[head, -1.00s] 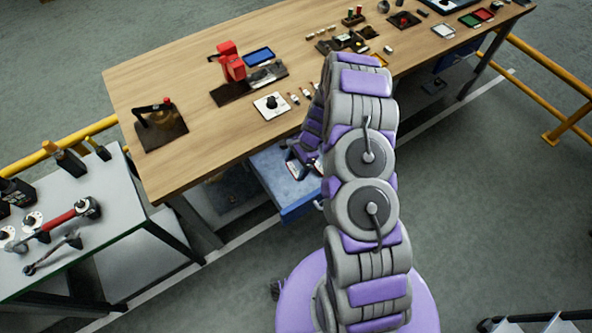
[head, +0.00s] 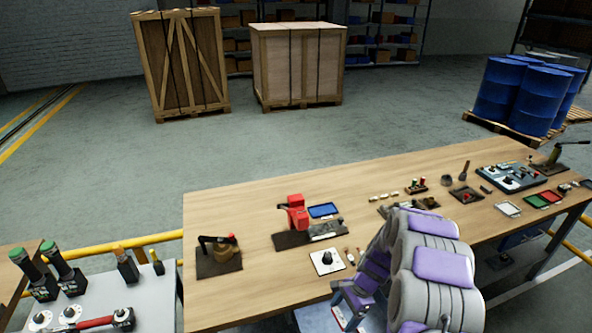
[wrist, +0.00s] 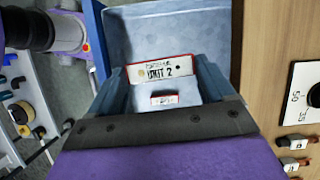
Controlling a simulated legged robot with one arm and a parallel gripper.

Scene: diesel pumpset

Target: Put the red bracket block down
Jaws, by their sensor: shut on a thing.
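In the wrist view, my gripper (wrist: 163,78) is shut on the red bracket block (wrist: 162,70), which shows as a white label face with red edges, reading "UNIT 2". It spans the space between the two fingers. A smaller white label with a red edge (wrist: 165,99) shows nearer the palm; I cannot tell whether it is part of the same block. Behind the block is a pale blue drawer or bin (wrist: 165,25). I cannot tell whether the block touches its bottom. In the head view, my gripper (head: 347,305) is low at the bench's front edge, partly hidden by my arm.
The wooden bench (head: 240,290) carries a red fixture (head: 295,213), a dial plate (head: 327,261), a dark clamp stand (head: 218,255) and several small parts. A grey tool table (head: 145,300) stands at left. Crates (head: 180,65) and blue drums (head: 515,90) stand beyond.

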